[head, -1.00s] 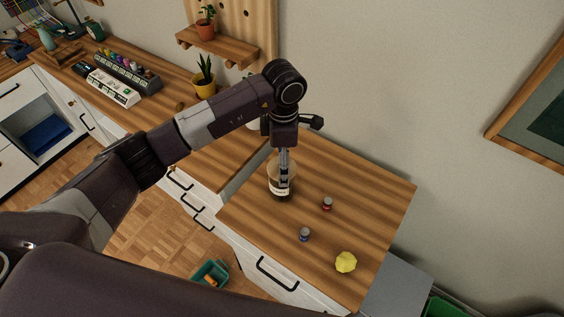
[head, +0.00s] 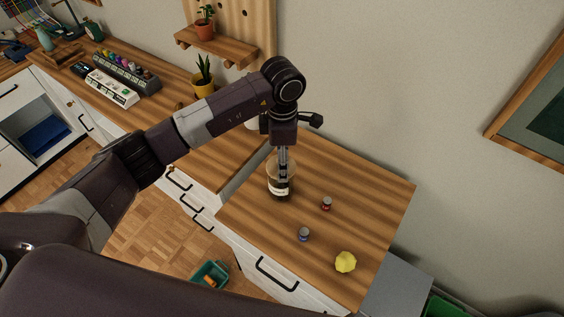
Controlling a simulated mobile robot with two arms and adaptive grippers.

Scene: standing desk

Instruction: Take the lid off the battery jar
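The battery jar (head: 279,191) stands upright on the wooden desk, a clear jar with a white label and dark contents. Its top is partly hidden behind my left gripper, and I cannot make out the lid's edge clearly. My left gripper (head: 283,178) points straight down at the jar's top, its fingers overlapping the jar in the head view. I cannot tell whether the fingers are apart or closed on the lid. My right gripper is not in view.
On the desk (head: 378,195), right of the jar, are a red battery-like cylinder (head: 326,204), a blue-grey one (head: 304,235) and a yellow crumpled ball (head: 345,262). A potted plant (head: 203,80) stands behind my arm. A teal bin (head: 211,275) is on the floor.

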